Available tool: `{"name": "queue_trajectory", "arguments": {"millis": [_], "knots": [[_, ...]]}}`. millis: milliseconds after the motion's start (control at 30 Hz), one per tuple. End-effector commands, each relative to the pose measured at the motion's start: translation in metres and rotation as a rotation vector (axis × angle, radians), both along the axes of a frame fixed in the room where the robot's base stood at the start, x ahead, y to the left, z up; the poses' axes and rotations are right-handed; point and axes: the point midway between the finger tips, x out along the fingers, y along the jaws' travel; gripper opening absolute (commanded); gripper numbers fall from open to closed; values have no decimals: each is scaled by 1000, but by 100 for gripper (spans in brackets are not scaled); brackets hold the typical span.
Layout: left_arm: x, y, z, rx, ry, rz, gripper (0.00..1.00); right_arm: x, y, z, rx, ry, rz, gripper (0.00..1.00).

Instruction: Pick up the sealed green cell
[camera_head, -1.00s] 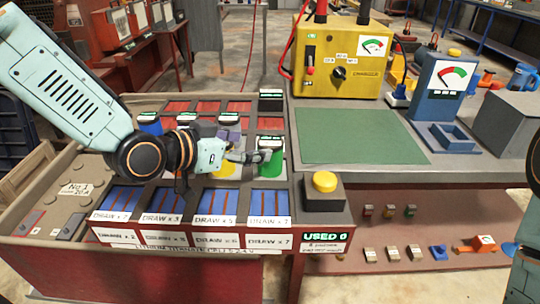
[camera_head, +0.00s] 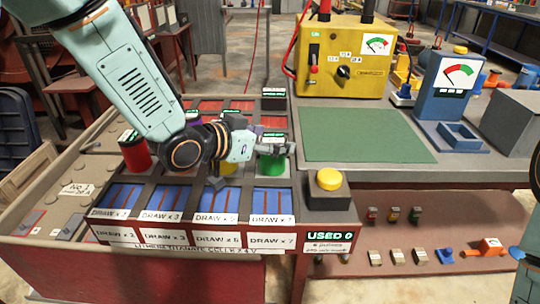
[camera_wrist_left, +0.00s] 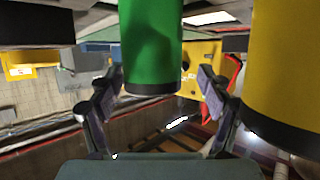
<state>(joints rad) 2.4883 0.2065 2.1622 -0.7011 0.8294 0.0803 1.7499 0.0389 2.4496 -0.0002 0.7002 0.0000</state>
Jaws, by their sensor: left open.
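The green cell (camera_head: 271,165) stands upright in the front right part of the cell rack (camera_head: 285,194), with a dark lid partly covered by my gripper. My left gripper (camera_head: 277,149) reaches across from the left at the cell's upper part. In the left wrist view the green cell (camera_wrist_left: 150,45) is between the two open fingers (camera_wrist_left: 160,78), with a gap visible on each side. The cell's other end runs out of that picture.
A yellow cell (camera_wrist_left: 285,65) stands close beside the right finger in the wrist view. A red cell (camera_head: 135,152) stands left of my wrist. A yellow button box (camera_head: 327,188) sits right of the rack. The green mat (camera_head: 365,135) is clear, before a yellow charger (camera_head: 340,62).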

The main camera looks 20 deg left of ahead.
Motion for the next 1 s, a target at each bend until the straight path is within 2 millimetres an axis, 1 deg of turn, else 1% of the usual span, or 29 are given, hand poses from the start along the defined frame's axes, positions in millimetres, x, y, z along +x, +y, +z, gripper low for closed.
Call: {"name": "queue_trajectory", "arguments": {"millis": [167, 1000], "knots": [[0, 0, 1, 0, -1, 0, 78, 0, 0, 1, 0, 0, -2, 40], [1, 0, 2, 0, -5, 0, 7, 0, 0, 1, 0, 0, -1, 40]]}}
